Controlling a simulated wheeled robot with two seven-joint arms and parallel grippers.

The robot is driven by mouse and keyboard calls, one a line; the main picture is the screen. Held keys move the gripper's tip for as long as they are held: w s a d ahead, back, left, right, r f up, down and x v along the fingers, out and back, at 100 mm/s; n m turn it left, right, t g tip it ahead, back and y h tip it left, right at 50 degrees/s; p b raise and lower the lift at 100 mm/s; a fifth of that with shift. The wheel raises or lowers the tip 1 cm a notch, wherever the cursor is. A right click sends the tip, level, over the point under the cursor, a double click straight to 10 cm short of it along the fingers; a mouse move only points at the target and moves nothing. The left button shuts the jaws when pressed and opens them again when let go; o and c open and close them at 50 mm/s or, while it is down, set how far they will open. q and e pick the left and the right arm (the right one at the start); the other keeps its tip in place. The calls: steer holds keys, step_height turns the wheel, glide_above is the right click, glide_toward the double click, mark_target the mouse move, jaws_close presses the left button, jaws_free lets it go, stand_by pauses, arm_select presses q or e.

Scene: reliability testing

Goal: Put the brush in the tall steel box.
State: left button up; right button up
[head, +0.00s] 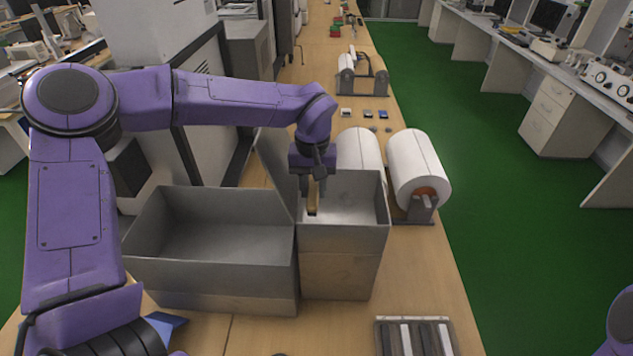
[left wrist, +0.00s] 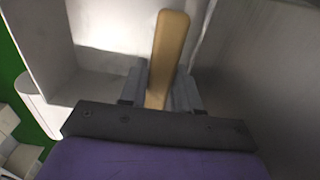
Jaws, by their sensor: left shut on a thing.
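The brush (head: 313,197) shows as a light wooden piece hanging down from my left gripper (head: 313,188). The gripper is shut on it over the tall steel box (head: 342,243), and the brush's lower end shows within the box's opening. In the left wrist view the brush (left wrist: 168,55) sticks out from between the two grey fingers of my left gripper (left wrist: 160,92), with the box's pale inner walls (left wrist: 110,25) around it. My right gripper is not in view; only a purple bit of my right arm shows at the lower right.
A wider, lower steel box (head: 210,275) stands to the left of the tall box, with a raised panel between them. White rolls (head: 418,168) on stands are behind and right. A slatted tray (head: 415,337) lies at the table's front. Green floor (head: 500,220) is to the right.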

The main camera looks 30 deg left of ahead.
arm_select(q)
steer(key=o, duration=1)
steer(key=shift+o, duration=0.6)
steer(key=shift+w+d, duration=0.2)
steer(key=shift+a, duration=0.1)
steer(key=shift+s+a, duration=0.1)
steer(key=shift+r, duration=0.1)
